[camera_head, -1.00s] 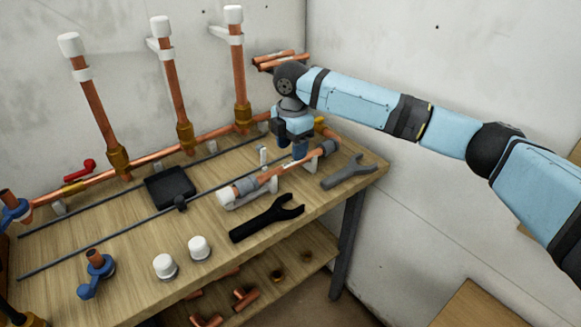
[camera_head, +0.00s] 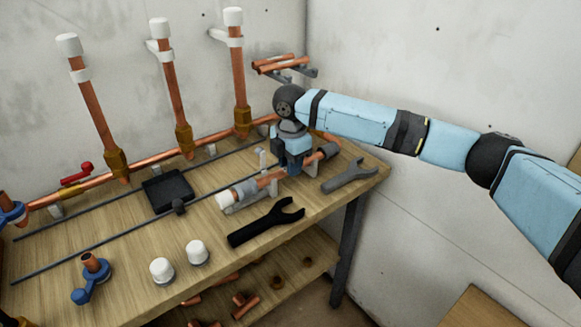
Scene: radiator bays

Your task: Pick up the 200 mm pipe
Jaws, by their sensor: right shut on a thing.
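A copper pipe (camera_head: 271,179) lies near the bench's right end, with a white and grey sleeve (camera_head: 233,194) at its left and a grey piece (camera_head: 328,150) at its right. No length mark shows, so I cannot read whether it is 200 mm. My right gripper (camera_head: 294,169) reaches down over the pipe from above and is shut on it. The arm and jaws hide the middle of the pipe. The pipe is low over the bench, and I cannot tell whether it touches its support. My left gripper is not in view.
Upright copper pipes (camera_head: 240,90) line the back. A wall rack (camera_head: 303,70) holds more pipes behind the wrist.

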